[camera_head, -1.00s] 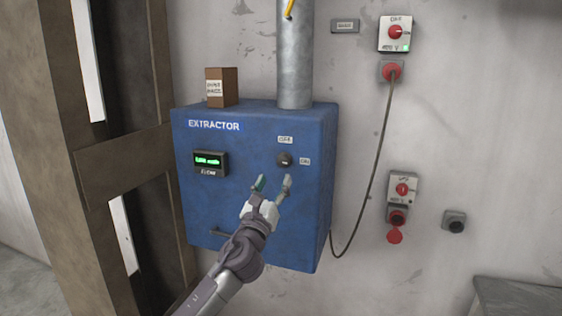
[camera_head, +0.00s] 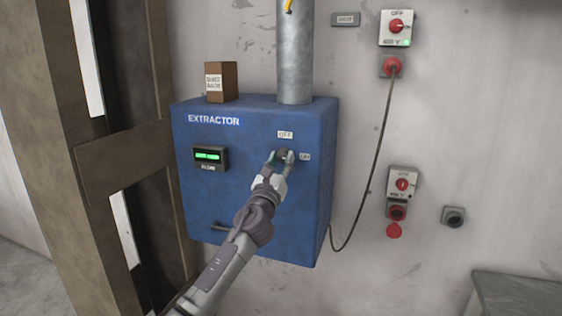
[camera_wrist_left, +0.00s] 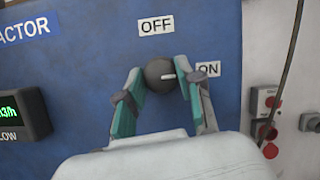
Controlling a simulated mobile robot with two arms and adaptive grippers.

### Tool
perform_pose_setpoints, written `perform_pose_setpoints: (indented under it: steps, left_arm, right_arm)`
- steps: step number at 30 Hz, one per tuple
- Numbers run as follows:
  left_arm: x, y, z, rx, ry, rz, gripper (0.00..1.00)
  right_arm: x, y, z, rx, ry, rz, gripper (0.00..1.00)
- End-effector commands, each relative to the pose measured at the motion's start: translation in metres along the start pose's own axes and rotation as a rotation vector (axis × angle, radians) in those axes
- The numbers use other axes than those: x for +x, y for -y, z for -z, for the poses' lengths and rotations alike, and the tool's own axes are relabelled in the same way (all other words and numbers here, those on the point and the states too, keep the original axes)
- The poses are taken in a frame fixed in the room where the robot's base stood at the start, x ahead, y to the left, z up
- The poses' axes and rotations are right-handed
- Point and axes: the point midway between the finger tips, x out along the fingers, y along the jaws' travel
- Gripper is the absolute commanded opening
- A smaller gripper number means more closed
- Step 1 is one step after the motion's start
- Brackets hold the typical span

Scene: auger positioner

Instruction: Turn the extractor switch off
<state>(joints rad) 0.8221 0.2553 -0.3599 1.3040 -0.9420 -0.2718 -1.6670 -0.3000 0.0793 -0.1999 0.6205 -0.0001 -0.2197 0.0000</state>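The extractor switch, a dark round knob (camera_head: 282,153), is on the front of the blue extractor box (camera_head: 240,225). My right gripper is not in view.
A green-lit flow display (camera_head: 209,157) is left of the knob. A grey pipe (camera_head: 295,60) and a small brown box (camera_head: 222,82) are on top. Red switches (camera_head: 396,27) and a hanging cable (camera_head: 377,150) are on the wall to the right.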

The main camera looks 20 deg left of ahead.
Motion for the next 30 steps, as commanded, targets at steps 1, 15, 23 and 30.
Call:
perform_pose_setpoints:
  steps: [1, 15, 23, 30]
  left_arm:
    - [0.000, 0.000, 0.000, 0.000, 0.000, 0.000, 0.23]
    - [-0.001, 0.001, 0.001, -0.048, 0.002, -0.019, 0.00]
    - [-0.001, 0.003, 0.001, -0.206, 0.007, -0.081, 0.00]
    - [0.000, 0.003, 0.001, -0.414, 0.014, -0.167, 0.00]
  right_arm:
    - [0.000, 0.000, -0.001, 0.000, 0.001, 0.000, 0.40]
    - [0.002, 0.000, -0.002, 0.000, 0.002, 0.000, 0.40]
    - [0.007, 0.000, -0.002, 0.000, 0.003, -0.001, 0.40]
    - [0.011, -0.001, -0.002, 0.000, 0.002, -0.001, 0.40]
